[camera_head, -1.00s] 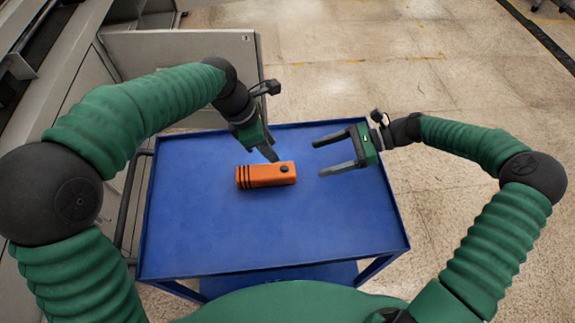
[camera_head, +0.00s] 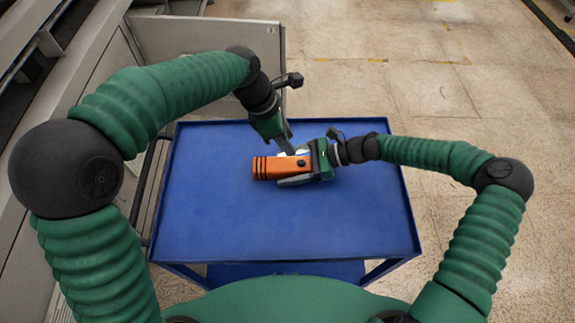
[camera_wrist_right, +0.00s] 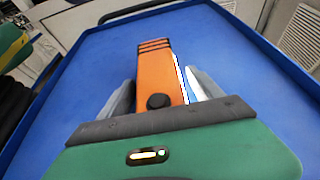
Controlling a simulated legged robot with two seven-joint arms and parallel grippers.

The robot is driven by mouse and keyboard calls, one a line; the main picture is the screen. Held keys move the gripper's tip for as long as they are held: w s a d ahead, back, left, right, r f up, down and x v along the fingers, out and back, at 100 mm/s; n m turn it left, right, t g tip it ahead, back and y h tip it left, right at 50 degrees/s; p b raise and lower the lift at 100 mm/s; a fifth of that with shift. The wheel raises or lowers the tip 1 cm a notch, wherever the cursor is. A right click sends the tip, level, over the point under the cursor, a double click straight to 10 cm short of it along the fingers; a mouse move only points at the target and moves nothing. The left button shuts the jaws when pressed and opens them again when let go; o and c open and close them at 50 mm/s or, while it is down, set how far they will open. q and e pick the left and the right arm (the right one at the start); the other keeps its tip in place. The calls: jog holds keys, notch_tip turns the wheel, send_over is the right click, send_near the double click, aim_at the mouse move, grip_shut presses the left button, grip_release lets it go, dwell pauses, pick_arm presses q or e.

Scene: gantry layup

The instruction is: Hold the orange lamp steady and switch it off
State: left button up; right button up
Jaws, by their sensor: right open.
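The orange lamp (camera_head: 283,167) lies on the blue cart top, with black bands at its left end and a round black button (camera_head: 302,163) on top near its right end. A bright white strip (camera_wrist_right: 182,78) glows along its far side. My right gripper (camera_head: 286,168) is open around the lamp's right part, one finger on each side; the wrist view (camera_wrist_right: 160,87) shows gaps beside the lamp. My left gripper (camera_head: 289,147) points down just behind the lamp, close to its far side. I cannot tell whether its fingers touch the lamp or are closed.
The blue cart (camera_head: 240,225) has a low raised rim and is otherwise bare, with free room in front of the lamp. A grey cabinet panel (camera_head: 215,50) stands behind it on the left. Tiled floor (camera_head: 430,100) lies behind and to the right.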

jog(key=shift+c, duration=0.4)
jog(key=c, duration=1.4)
pick_arm(q)
jog(key=shift+c, duration=0.3)
pick_arm(e)
grip_shut()
pick_arm(q)
grip_shut()
